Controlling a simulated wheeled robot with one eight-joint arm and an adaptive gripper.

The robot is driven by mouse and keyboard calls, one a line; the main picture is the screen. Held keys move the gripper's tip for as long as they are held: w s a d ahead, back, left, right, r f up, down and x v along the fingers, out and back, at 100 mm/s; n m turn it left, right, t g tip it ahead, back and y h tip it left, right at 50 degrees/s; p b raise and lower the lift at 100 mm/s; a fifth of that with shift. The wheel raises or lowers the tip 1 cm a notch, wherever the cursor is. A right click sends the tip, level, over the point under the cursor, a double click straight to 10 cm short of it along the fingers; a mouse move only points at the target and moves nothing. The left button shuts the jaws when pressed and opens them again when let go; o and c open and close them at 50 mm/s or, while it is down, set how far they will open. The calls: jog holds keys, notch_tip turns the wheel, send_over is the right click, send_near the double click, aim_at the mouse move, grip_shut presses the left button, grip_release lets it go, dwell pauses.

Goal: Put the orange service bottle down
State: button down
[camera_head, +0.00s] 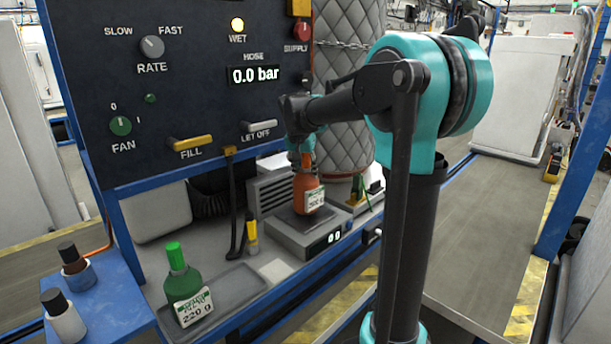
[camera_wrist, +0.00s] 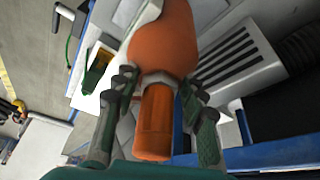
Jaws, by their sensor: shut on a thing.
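The orange service bottle (camera_head: 306,188) hangs upright below my gripper (camera_head: 304,152), just over the plate of a grey scale (camera_head: 291,238). Its white label shows a weight that looks like 200 g. The scale display appears to read 0.0; I cannot tell whether the bottle's base touches the plate. In the wrist view my gripper (camera_wrist: 155,115) has its fingers on both sides of the bottle's orange cap and neck, shut on it. The bottle's round body (camera_wrist: 165,45) lies beyond the fingers, and its base is hidden.
A green bottle (camera_head: 182,285) labelled 220 g stands on a grey tray (camera_head: 240,284) to the left. A small yellow-capped vial (camera_head: 252,238) and a black upright lever (camera_head: 234,215) stand left of the scale. The control panel (camera_head: 190,70) rises behind; a quilted column (camera_head: 345,120) stands behind the gripper.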

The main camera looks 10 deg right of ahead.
jog(key=shift+f, duration=0.75)
jog(key=c, duration=0.9)
grip_release()
jog(key=shift+f, duration=0.1)
jog(key=v, duration=1.2)
jog(key=s+d+f+n, duration=0.1)
jog(key=s+d+f, duration=0.1)
jog(key=s+f, duration=0.7)
jog(key=s+d+f+n+y, duration=0.1)
jog(key=s+d+f+n, duration=0.1)
jog(key=s+f, duration=0.7)
jog(key=s+d+f+n+y, duration=0.1)
jog(key=s+d+f+n, duration=0.1)
jog(key=s+f, duration=0.7)
jog(key=shift+s+d+f, duration=0.1)
jog(key=shift+d+f, duration=0.1)
jog(key=shift+f, duration=0.45)
jog(key=shift+s+d+f, duration=0.1)
jog(key=shift+d+f, duration=0.1)
jog(key=shift+f, duration=0.4)
jog(key=shift+s+d+f, duration=0.1)
jog(key=shift+d+f, duration=0.05)
jog(key=shift+f, duration=0.5)
